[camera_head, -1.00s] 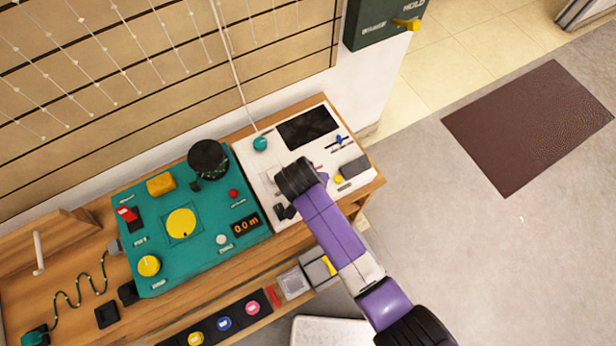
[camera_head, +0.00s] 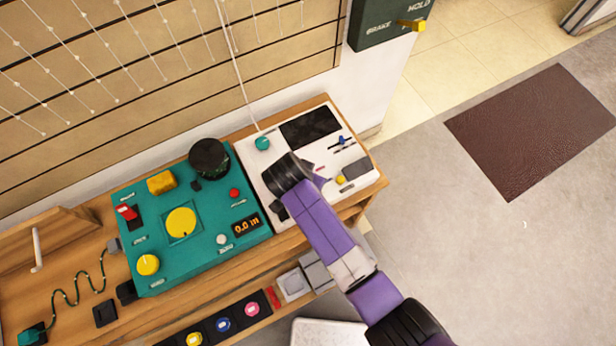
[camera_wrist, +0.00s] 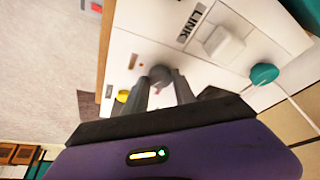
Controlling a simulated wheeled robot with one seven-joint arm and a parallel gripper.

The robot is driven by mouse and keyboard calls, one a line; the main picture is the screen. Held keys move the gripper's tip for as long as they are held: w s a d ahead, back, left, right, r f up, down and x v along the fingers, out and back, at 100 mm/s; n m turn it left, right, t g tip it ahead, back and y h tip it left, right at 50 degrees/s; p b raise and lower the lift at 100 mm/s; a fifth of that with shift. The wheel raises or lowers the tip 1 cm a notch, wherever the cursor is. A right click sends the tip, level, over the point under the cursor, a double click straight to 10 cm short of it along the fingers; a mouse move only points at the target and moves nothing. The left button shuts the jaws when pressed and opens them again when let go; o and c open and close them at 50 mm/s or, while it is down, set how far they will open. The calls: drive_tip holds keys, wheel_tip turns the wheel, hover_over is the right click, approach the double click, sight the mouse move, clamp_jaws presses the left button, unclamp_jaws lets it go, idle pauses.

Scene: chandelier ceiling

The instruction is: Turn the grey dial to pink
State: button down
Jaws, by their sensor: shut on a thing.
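The grey dial (camera_wrist: 161,75) stands on the white panel (camera_wrist: 122,42) in the wrist view. My gripper (camera_wrist: 163,88) has its two dark fingers on either side of the dial and is shut on it. Small reddish marks (camera_wrist: 134,61) lie on the panel beside the dial; which colour the dial points to cannot be told. In the head view my wrist (camera_head: 288,172) hides the dial and fingers. A small pink mark (camera_head: 320,168) shows just right of my wrist on the white panel.
A white block (camera_wrist: 222,44) and a teal knob (camera_wrist: 264,73) with a cord are near the dial. A yellow button (camera_wrist: 122,96) is on the other side. A teal panel (camera_head: 160,205) with a yellow dial stands left on the bench.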

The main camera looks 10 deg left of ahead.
drive_tip(key=c, duration=1)
unclamp_jaws()
drive_tip(key=shift+r, duration=0.1)
drive_tip(key=v, duration=0.7)
drive_tip(key=shift+s+r, duration=0.1)
drive_tip(key=shift+r, duration=0.2)
drive_tip(key=shift+a, duration=0.1)
